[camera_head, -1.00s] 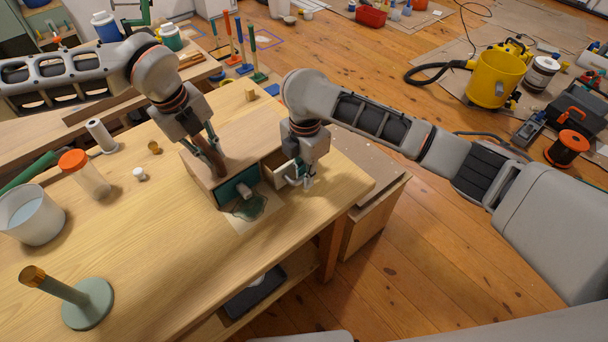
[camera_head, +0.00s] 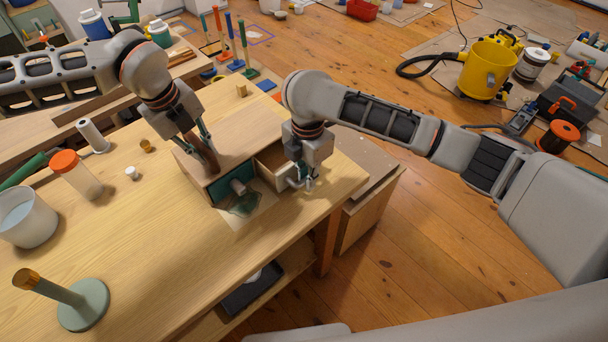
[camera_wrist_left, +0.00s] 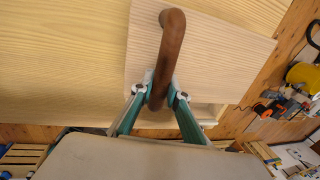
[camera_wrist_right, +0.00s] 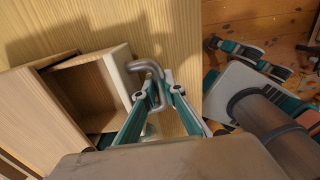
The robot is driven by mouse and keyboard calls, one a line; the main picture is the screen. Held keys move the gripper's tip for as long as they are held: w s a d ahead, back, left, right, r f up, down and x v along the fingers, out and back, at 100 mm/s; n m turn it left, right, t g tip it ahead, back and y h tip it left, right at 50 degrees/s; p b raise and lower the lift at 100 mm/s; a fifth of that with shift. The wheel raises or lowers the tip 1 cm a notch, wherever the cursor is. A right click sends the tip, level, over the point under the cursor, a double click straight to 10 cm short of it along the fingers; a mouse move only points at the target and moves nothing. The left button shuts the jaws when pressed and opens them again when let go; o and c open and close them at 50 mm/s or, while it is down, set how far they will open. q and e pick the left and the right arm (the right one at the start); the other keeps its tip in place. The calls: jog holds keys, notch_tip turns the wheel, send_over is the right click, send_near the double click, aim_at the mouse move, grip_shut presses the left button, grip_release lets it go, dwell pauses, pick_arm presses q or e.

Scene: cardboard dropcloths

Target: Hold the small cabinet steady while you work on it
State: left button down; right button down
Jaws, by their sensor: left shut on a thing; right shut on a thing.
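The small wooden cabinet (camera_head: 232,137) stands on the workbench near its right edge. My left gripper (camera_head: 208,158) is shut on the brown bar handle (camera_wrist_left: 172,45) on the cabinet's top. My right gripper (camera_head: 300,181) is at the cabinet's front, shut on a grey metal handle (camera_wrist_right: 147,68) of a drawer. That drawer (camera_wrist_right: 118,72) is pulled out, and the visible part of its inside looks empty. The handle is partly hidden by my fingers.
An orange-lidded jar (camera_head: 82,180), a white pot (camera_head: 27,218) and a green stand (camera_head: 84,305) are on the left.

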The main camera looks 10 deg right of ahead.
jog(key=shift+s+d, duration=0.55)
jog(key=shift+d, duration=0.05)
jog(key=c, duration=1.6)
grip_release()
jog(key=shift+s+a, duration=0.1)
jog(key=shift+r, duration=3.5)
